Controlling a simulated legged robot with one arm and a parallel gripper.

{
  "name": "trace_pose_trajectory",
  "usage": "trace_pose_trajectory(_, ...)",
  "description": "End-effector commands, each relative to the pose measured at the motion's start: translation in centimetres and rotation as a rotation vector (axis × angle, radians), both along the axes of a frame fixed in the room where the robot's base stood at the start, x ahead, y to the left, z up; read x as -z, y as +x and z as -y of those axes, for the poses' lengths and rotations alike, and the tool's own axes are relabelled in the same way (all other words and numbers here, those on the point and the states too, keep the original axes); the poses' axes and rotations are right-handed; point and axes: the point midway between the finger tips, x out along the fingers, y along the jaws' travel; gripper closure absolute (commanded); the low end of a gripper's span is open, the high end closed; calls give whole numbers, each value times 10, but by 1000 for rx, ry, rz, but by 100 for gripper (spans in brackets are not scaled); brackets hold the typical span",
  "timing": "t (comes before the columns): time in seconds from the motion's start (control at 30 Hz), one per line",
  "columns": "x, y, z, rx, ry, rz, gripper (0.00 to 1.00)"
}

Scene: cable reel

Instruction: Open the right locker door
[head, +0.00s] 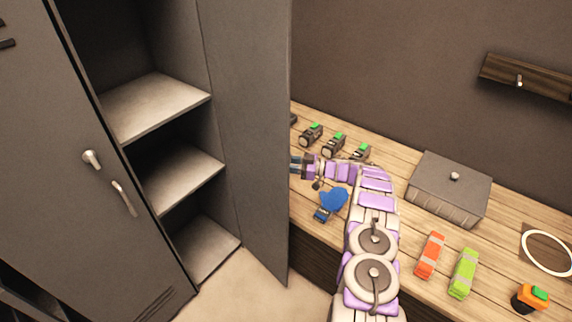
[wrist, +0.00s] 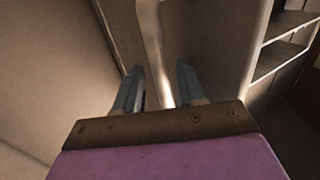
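The right locker door (head: 245,140) stands open, swung out from the grey locker, with the shelves inside showing. My gripper (head: 295,164) is at the right side of this door, by its free edge in the head view. Its tips may be partly hidden by the door. In the wrist view my gripper (wrist: 160,88) has its two fingers apart. A pale upright bar (wrist: 152,50) shows between and beyond them; I cannot tell if it is the handle or the door's edge, or whether the fingers touch it.
The left locker door (head: 60,170) is shut, with a pale handle (head: 123,198). A wooden bench (head: 405,220) on the right holds a grey box (head: 450,187), a blue item (head: 332,203), orange (head: 430,255) and green (head: 463,273) pieces. Floor (head: 245,285) before the shelves is clear.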

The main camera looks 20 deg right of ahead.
Motion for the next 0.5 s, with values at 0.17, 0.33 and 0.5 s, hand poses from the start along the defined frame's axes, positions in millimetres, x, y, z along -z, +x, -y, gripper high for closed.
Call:
trace_pose_trajectory(0.17, 0, -5, 10, 3, 1, 1, 61)
trace_pose_trajectory(0.33, -1, -22, 33, 4, -3, 1, 61)
trace_pose_trajectory(0.5, 0, -44, 63, 2, -3, -1, 61)
